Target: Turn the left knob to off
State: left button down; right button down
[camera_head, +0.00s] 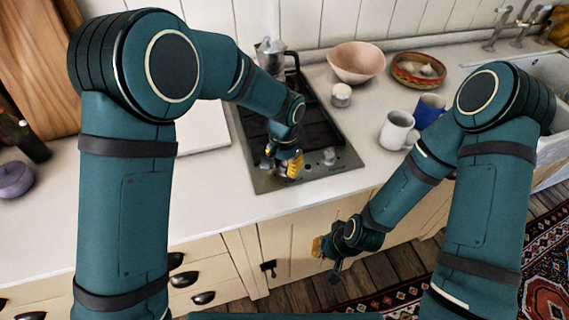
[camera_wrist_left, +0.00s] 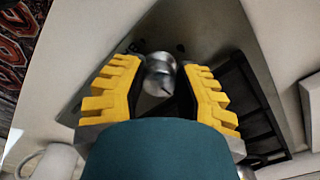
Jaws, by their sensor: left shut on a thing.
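The left knob (camera_wrist_left: 160,75) is a round silver knob on the cooktop. In the left wrist view it sits between the yellow fingers of my left gripper (camera_wrist_left: 161,88), which is shut on it. In the head view my left gripper (camera_head: 288,168) is at the cooktop's front strip and hides this knob. The right knob (camera_head: 329,157) shows to the right of the gripper on the same steel strip. A mark showing the knob's setting cannot be made out. My right gripper (camera_head: 325,257) is low in front of the cabinets, away from the knobs; its opening is unclear.
The cooktop (camera_head: 347,165) has dark grates and a moka pot (camera_head: 275,58) at its back. A small jar (camera_head: 341,95), a white mug (camera_head: 397,131), a blue mug (camera_head: 428,111) and bowls (camera_head: 356,62) stand to its right.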

aim_at(285, 166)
pick_arm(q)
jog(key=shift+f+m, duration=0.1)
jog(key=shift+m, duration=0.2)
jog(key=c, duration=0.6)
grip_release()
notch_tip(285, 166, up, 12)
jog(key=shift+r, duration=0.1)
dwell(0.6)
